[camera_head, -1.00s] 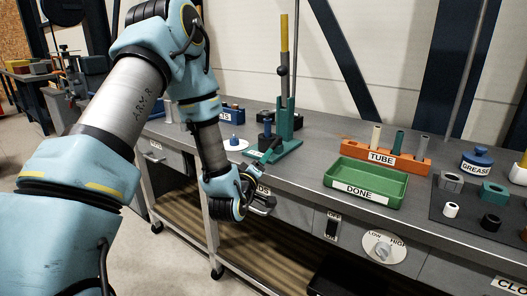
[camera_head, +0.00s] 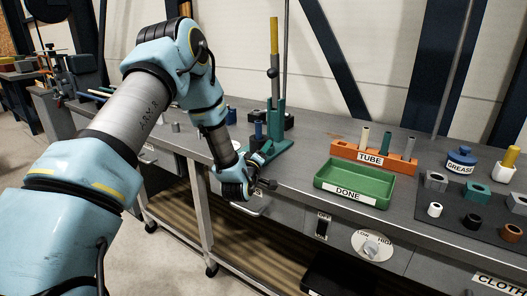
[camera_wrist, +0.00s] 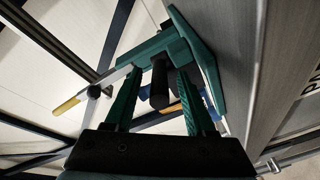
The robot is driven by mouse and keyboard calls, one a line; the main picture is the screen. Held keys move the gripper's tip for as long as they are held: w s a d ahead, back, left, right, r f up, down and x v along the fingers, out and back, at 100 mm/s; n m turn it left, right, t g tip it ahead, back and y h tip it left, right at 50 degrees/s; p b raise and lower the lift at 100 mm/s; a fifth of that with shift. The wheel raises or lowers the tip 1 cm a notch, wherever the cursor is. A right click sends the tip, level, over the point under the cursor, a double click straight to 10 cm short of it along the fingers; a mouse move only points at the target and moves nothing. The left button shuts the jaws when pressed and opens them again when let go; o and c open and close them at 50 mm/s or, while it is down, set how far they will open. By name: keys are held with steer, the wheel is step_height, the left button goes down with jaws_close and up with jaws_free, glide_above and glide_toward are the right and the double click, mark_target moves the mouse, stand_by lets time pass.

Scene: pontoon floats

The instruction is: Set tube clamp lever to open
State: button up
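The tube clamp is a green stand (camera_head: 290,146) on the bench with a tall grey post topped in yellow (camera_head: 274,36). In the wrist view its green body (camera_wrist: 160,48) fills the upper middle, and the yellow-tipped rod (camera_wrist: 70,104) points left. A short black handle (camera_wrist: 158,82) sticks out from the green body. My gripper (camera_head: 265,168) is at the bench's front edge, close in front of the stand. In the wrist view my gripper (camera_wrist: 158,74) has its two green fingers apart, with the black handle between them; I cannot tell whether they touch it.
A green DONE tray (camera_head: 350,176) and an orange TUBE rack (camera_head: 375,152) stand right of the clamp. A dark mat (camera_head: 455,195) with several small parts and a blue GREASE pot (camera_head: 460,160) are further right.

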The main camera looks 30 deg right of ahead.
jaws_close()
stand_by(1.2)
